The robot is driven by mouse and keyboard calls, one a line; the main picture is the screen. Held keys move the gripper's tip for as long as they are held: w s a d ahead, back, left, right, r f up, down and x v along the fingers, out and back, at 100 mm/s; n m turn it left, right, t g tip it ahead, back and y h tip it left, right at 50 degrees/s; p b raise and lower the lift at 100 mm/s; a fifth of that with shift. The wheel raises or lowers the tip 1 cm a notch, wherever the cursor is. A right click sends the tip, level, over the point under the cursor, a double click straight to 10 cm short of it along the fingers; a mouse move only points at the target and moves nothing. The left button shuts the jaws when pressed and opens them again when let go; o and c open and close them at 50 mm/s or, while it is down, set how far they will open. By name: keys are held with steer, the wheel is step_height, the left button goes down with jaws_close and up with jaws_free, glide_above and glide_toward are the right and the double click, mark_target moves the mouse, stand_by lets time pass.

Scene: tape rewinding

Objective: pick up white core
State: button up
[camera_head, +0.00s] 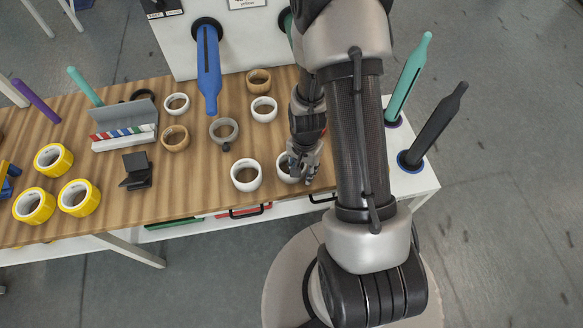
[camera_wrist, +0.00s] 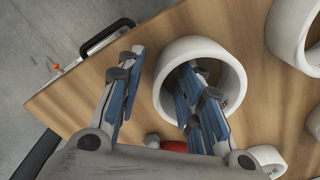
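A white core (camera_head: 284,171) stands near the front edge of the wooden table, partly hidden by my gripper (camera_head: 304,165). In the wrist view the white core (camera_wrist: 231,62) is a ring with an open centre. My gripper (camera_wrist: 162,62) is open over it: one finger side is outside the left wall, and the other is in the ring's hole. The core's wall lies between the fingers. I cannot tell whether either finger touches it. Another white core (camera_head: 237,180) stands just left, and more white cores (camera_head: 264,117) (camera_head: 176,110) stand farther back.
Brown cores (camera_head: 175,145) (camera_head: 258,88) and a grey-brown tape roll (camera_head: 215,138) share the table. A black stand (camera_head: 137,177), a tape-strip holder (camera_head: 128,142) and yellow tape rolls (camera_head: 78,209) are at left. A blue spindle (camera_head: 209,75) juts out at the back. Drawer handles line the front edge.

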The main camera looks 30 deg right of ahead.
steer(key=shift+r, duration=0.1)
steer(key=shift+c, duration=0.3)
jaws_close()
